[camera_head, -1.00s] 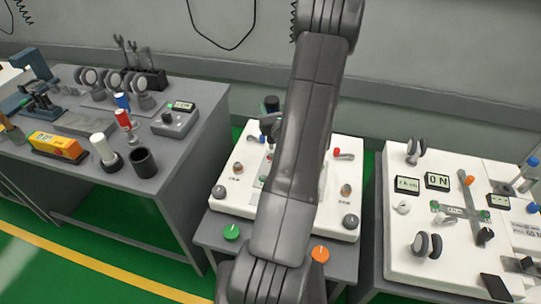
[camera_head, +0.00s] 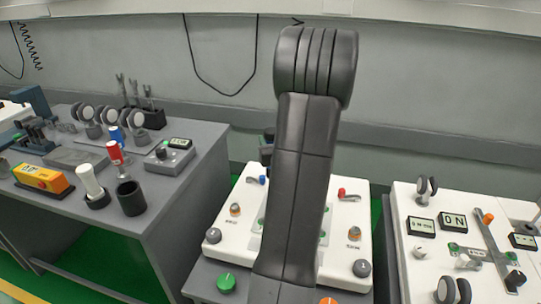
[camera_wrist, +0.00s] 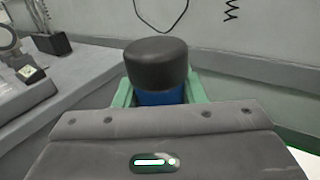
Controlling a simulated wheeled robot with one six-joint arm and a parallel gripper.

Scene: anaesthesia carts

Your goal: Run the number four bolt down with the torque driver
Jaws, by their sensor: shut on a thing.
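In the wrist view my gripper (camera_wrist: 160,92) has its green fingers on both sides of a blue cylindrical body with a black round cap (camera_wrist: 156,62). I take this to be the torque driver; its lower end is hidden behind the gripper body. In the head view my arm hides most of the gripper, and only a dark part (camera_head: 267,148) shows left of the arm, above the far edge of the white panel (camera_head: 343,262). Small green spots show on the panel's middle plate beside my arm. The number four bolt cannot be picked out, and the panel labels are unreadable.
The grey bench (camera_head: 160,205) at left holds a red-topped tool (camera_head: 115,152), a white-handled tool (camera_head: 89,180), a black cup (camera_head: 131,198) and a yellow device (camera_head: 42,176). A second white panel (camera_head: 408,196) with displays stands at right. A green knob (camera_head: 226,283) is at the front.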

